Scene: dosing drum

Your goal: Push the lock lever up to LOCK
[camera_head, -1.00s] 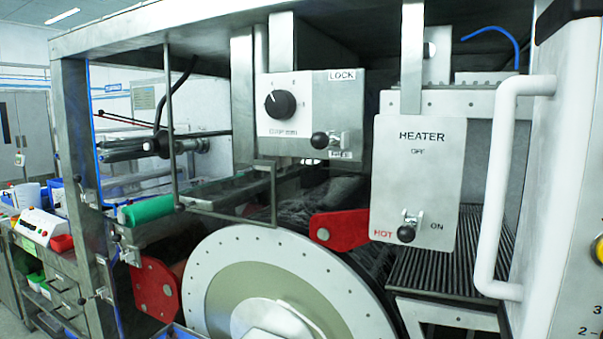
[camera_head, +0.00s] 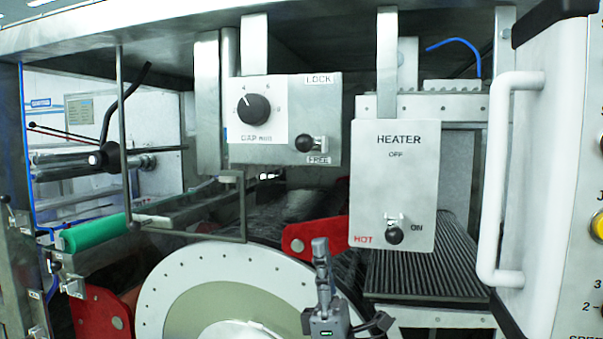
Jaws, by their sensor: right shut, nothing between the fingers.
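The lock lever (camera_head: 305,144) is a small black knob on the grey gap panel (camera_head: 297,118). It sits low, just above the FREE label (camera_head: 318,160). The LOCK label (camera_head: 319,79) is at the panel's top right. My right gripper (camera_head: 320,243) points upward at the bottom middle, in front of the drum (camera_head: 185,270). Its fingers are together and empty. In the picture it is well below the lever and does not touch it. My left gripper is out of view.
A black gap dial (camera_head: 253,108) sits left of the lever. The heater panel (camera_head: 392,180) with its own black knob (camera_head: 394,235) hangs to the right. A white handle (camera_head: 490,180) stands further right. A thin metal frame (camera_head: 125,140) hangs at left.

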